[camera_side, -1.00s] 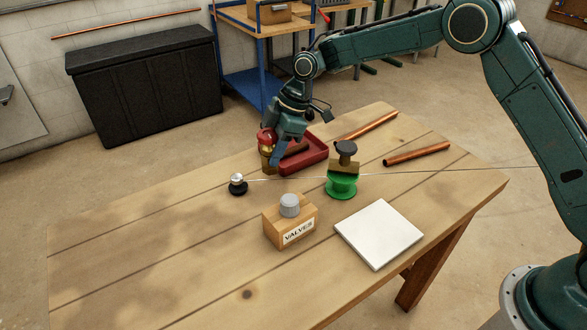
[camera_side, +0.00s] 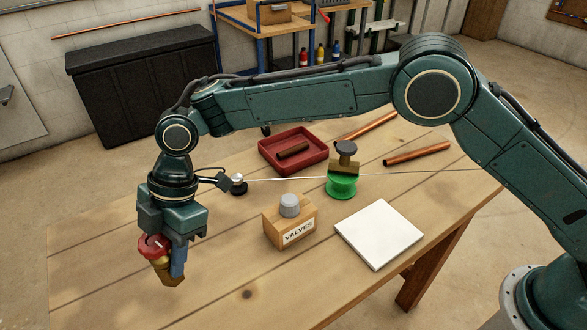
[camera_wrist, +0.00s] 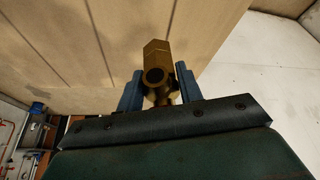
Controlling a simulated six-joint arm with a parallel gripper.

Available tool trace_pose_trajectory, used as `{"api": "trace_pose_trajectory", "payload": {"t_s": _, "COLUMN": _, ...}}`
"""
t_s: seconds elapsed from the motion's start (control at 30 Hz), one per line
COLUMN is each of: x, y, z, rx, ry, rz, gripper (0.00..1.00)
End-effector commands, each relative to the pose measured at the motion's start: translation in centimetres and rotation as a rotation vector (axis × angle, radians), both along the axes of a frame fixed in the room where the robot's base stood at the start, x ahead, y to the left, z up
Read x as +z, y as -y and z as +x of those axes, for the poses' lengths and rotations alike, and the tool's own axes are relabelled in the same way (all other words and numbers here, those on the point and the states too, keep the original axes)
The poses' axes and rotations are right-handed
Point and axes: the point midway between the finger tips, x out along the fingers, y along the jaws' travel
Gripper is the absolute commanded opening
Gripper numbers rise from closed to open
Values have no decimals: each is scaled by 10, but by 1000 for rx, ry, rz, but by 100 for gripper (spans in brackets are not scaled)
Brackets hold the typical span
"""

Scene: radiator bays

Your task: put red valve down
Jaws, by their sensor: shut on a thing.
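The red valve (camera_side: 152,246) has a red round handle and a brass body. My gripper (camera_side: 170,268) is shut on it, at the left front part of the wooden table in the side view. The brass body points down and hangs a little tilted; whether it touches the table I cannot tell. In the wrist view, the brass body (camera_wrist: 156,65) of the valve shows its round open end between the two blue fingers of my gripper (camera_wrist: 158,88).
A wooden box labelled VALVES (camera_side: 290,226) with a grey knob stands right of my gripper. A thin wire crosses the table.

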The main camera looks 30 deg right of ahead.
Motion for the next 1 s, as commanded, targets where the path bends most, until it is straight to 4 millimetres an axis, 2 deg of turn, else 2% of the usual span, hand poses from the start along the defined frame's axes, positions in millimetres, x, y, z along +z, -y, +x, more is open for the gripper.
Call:
{"api": "trace_pose_trajectory", "payload": {"t_s": 0.13, "x": 2, "y": -8, "z": -9, "rx": 28, "ry": 2, "rz": 2, "gripper": 0}}
{"api": "trace_pose_trajectory", "payload": {"t_s": 0.33, "x": 0, "y": -9, "z": -10, "rx": 33, "ry": 2, "rz": 2, "gripper": 0}}
{"api": "trace_pose_trajectory", "payload": {"t_s": 0.6, "x": -22, "y": -9, "z": -10, "rx": 32, "ry": 1, "rz": 3, "gripper": 0}}
{"api": "trace_pose_trajectory", "payload": {"t_s": 0.87, "x": -27, "y": -9, "z": -10, "rx": 31, "ry": 2, "rz": 2, "gripper": 0}}
{"api": "trace_pose_trajectory", "payload": {"t_s": 1.0, "x": -38, "y": -9, "z": -10, "rx": 31, "ry": 0, "rz": 1, "gripper": 0}}
